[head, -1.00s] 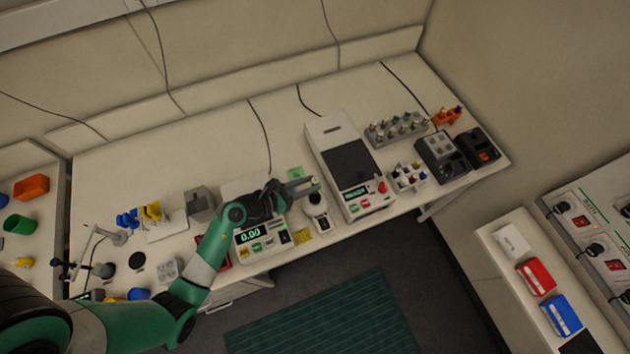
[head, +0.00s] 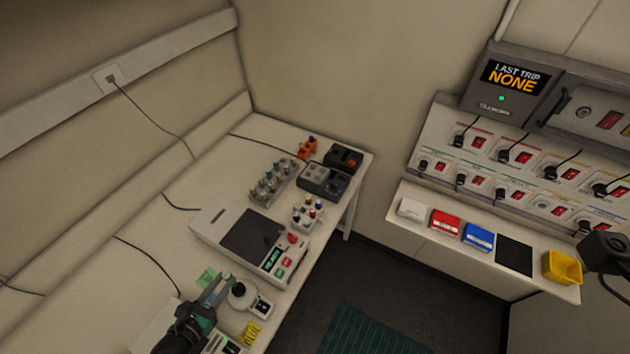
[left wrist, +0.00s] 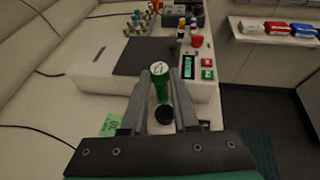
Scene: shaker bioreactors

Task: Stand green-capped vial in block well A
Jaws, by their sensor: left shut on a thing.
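My left gripper (head: 222,282) reaches in at the bottom of the head view, beside a small white device with a round top. In the left wrist view its two fingers (left wrist: 162,88) are shut on the green-capped vial (left wrist: 161,86), which shows a pale round end and green below. The vial is too small to make out in the head view. A dark unit with a paler block on top (head: 323,180) stands at the far end of the bench. Its well letters are too small to read.
A white instrument with a dark panel (head: 250,235) lies between the gripper and the far end. A grey rack of vials (head: 270,183), a small white rack (head: 306,213), an orange holder (head: 308,147) and a black unit (head: 343,158) stand beyond it.

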